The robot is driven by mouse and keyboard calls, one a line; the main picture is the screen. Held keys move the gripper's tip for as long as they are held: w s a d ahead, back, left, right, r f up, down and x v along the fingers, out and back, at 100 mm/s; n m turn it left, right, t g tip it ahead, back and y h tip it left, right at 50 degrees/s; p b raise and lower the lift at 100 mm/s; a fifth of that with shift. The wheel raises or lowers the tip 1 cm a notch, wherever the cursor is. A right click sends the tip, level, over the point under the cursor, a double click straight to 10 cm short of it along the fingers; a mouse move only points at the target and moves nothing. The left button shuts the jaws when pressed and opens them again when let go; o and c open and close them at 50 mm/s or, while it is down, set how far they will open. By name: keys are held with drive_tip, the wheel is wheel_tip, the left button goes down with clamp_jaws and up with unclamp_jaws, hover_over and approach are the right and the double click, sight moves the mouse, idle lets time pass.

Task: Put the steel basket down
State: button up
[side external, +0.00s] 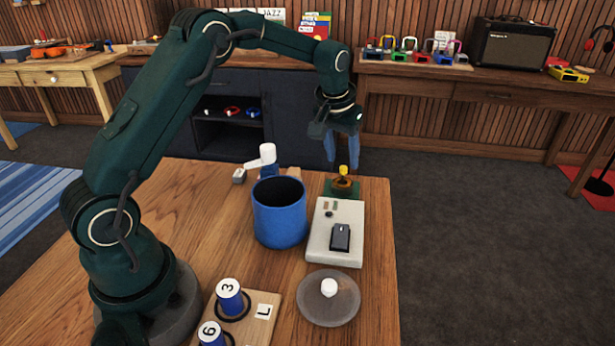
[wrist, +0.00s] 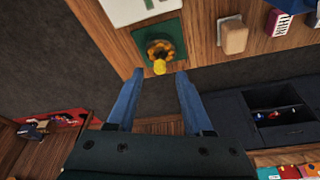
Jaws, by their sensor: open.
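My gripper (side external: 342,160) is open and points down near the far edge of the wooden table. Its two blue fingers are apart with nothing between them, as the wrist view (wrist: 160,75) also shows. A small round amber-brown thing with a yellow knob (side external: 343,182) stands upright on a green mat (side external: 330,190). It may be the basket, but I cannot tell that it is steel. In the wrist view the thing (wrist: 160,50) lies just beyond the fingertips, apart from them.
A grey-white panel with a black block (side external: 341,236) lies in front of the mat. A blue bin (side external: 280,215) stands to the left, and a round grey plate (side external: 328,305) with a white knob is nearer. Numbered blue cylinders (side external: 229,297) stand on a board (side external: 262,318) at the front.

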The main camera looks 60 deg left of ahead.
drive_tip(key=s+d+r, duration=0.4)
drive_tip(key=s+r, duration=0.3)
drive_tip(key=r, duration=0.4)
drive_tip(key=s+d+f+m+t, duration=0.1)
drive_tip(key=s+d+m, duration=0.1)
drive_tip(key=s, duration=0.7)
drive_tip(key=s+d+f+m+t+h, duration=0.1)
drive_tip(key=s+d, duration=0.3)
drive_tip(key=s, duration=0.5)
drive_tip(key=shift+s+f+m, duration=0.25)
drive_tip(key=shift+f+m, duration=0.05)
drive_tip(key=shift+m, duration=0.4)
